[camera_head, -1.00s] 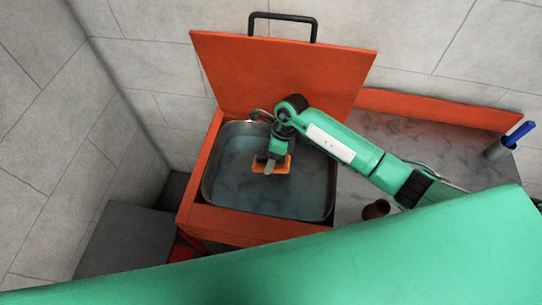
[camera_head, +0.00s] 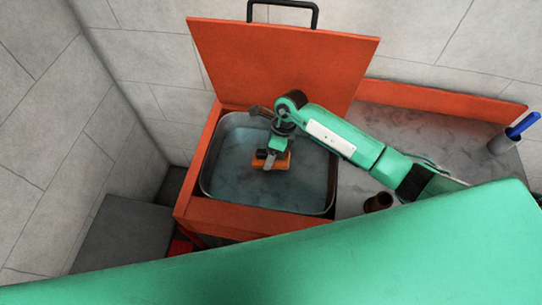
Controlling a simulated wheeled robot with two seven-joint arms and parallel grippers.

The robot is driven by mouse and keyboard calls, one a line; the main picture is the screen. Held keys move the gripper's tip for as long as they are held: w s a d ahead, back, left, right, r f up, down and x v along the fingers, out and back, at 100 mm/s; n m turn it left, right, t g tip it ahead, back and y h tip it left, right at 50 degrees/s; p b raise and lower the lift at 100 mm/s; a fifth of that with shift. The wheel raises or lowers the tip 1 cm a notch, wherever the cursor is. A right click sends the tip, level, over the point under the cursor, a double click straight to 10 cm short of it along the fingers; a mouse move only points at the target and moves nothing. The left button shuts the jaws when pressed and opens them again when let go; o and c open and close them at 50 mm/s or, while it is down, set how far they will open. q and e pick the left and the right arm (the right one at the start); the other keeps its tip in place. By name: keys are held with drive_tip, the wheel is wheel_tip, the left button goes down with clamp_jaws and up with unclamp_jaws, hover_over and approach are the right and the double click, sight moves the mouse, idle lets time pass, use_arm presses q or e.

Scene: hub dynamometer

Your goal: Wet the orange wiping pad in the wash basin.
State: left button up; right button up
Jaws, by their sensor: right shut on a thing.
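The wash basin (camera_head: 214,205) is a steel tub with bluish liquid, set in an orange frame with its orange lid (camera_head: 280,65) standing open behind it. My right gripper (camera_head: 268,163) reaches in from the right over the basin and is shut on the orange wiping pad (camera_head: 282,160). The pad is inside the basin's outline; whether it touches the liquid I cannot tell. The gripper hides part of the pad. My left gripper is not in view.
A grey marbled counter (camera_head: 400,130) lies right of the basin, with a small dark brown cup (camera_head: 378,202) and a grey holder with a blue-handled thing (camera_head: 522,126). A dark grey block (camera_head: 120,235) stands at left. Tiled walls close in behind and left.

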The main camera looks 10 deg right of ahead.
drive_tip(key=shift+r+p, duration=1.65)
drive_tip(key=shift+r, duration=1.4)
drive_tip(key=shift+r+p, duration=0.5)
drive_tip(key=shift+r, duration=0.55)
wheel_tip(320, 180, up, 4)
drive_tip(key=shift+f+p, duration=0.1)
drive_tip(key=shift+p, duration=0.7)
drive_tip(key=shift+s, duration=0.1)
